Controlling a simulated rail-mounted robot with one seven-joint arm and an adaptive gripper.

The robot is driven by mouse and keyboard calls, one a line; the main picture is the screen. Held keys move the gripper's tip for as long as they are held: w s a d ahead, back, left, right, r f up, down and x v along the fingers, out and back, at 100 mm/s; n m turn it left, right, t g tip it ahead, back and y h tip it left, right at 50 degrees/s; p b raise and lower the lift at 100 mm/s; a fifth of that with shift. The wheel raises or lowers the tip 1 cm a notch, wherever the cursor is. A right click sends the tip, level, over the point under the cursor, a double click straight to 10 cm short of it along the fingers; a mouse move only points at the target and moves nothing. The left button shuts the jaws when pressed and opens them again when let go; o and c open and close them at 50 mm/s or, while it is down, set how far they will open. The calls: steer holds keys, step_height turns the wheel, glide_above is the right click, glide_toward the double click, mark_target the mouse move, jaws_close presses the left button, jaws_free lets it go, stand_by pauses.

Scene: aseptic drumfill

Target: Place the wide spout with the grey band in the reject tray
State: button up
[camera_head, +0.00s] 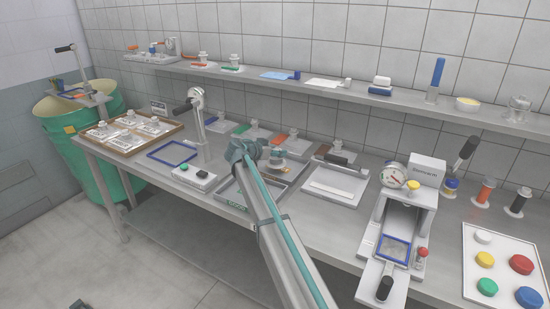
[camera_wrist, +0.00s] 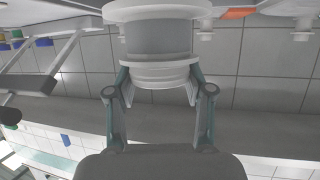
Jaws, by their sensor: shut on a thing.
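In the wrist view my gripper (camera_wrist: 160,85) is shut on a wide white spout with a grey band (camera_wrist: 158,40). The two fingers press on its sides near the white flange, and the spout's far end is cut off by the frame edge. In the head view my gripper (camera_head: 245,150) is above the bench at the middle, over a shallow grey tray (camera_head: 233,204) with a green label on its front. My arm hides part of this tray. I cannot tell from the views which tray is the reject tray.
A post with a lever (camera_head: 200,120) stands close on the left. Spouted bags (camera_head: 285,140) line the back, below a wall shelf (camera_head: 340,92).

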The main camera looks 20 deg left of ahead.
mark_target(275, 158)
steer(key=shift+w+a+f, duration=0.2)
steer(key=shift+a+f, duration=0.1)
steer(key=shift+f, duration=0.05)
step_height(275, 158, down, 3)
steer(key=shift+w+a+p, duration=0.1)
steer(key=shift+p, duration=0.7)
steer(key=shift+f, duration=0.25)
steer(key=shift+f, duration=0.15)
steer(key=o, duration=1.2)
steer(key=shift+r, duration=0.25)
steer(key=b+v, duration=0.2)
steer(key=v, duration=1)
